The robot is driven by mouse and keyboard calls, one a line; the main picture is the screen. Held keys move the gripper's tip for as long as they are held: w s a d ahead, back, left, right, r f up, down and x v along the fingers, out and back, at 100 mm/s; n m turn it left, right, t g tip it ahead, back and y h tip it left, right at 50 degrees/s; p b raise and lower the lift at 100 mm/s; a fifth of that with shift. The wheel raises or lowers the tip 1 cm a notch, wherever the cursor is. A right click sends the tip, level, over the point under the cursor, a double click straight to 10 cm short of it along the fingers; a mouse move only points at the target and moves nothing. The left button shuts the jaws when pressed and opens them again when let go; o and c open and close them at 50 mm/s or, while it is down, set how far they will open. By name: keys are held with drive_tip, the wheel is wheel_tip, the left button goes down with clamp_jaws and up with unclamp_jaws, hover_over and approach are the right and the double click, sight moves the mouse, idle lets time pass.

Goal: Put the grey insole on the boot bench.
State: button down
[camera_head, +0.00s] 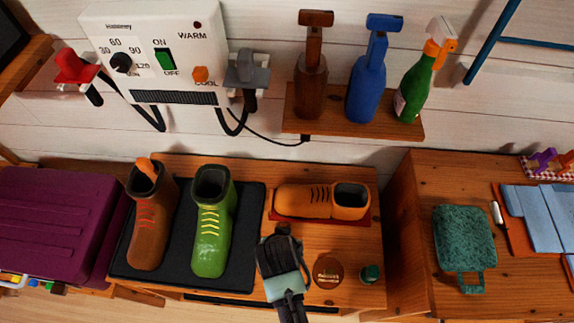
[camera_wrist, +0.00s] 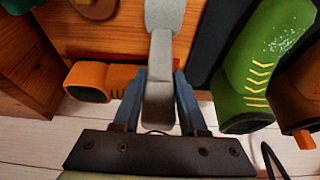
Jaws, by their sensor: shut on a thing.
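The grey insole (camera_wrist: 164,20) is a long pale-grey piece, held between the fingers of my gripper (camera_wrist: 158,95) in the wrist view. My gripper (camera_head: 281,240) is above the front middle of the wooden boot bench (camera_head: 345,240) in the head view, right of the green boot. I cannot make out the insole clearly there, as my gripper hides it. Bare bench wood also shows beyond the insole in the wrist view (camera_wrist: 120,35). I cannot tell whether the insole touches the bench.
A black mat (camera_head: 188,277) holds a brown boot (camera_head: 148,225) and a green boot (camera_head: 211,235). An orange boot (camera_head: 300,200) lies behind my gripper. A round brown tin (camera_head: 328,271) and small green item (camera_head: 370,273) stand to the right. A shelf (camera_head: 400,125) with bottles is above.

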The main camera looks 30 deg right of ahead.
drive_tip(key=shift+f, duration=2.6)
drive_tip(key=shift+f+b, duration=0.15)
drive_tip(key=shift+b, duration=0.15)
drive_tip(key=shift+c, duration=2.2)
unclamp_jaws()
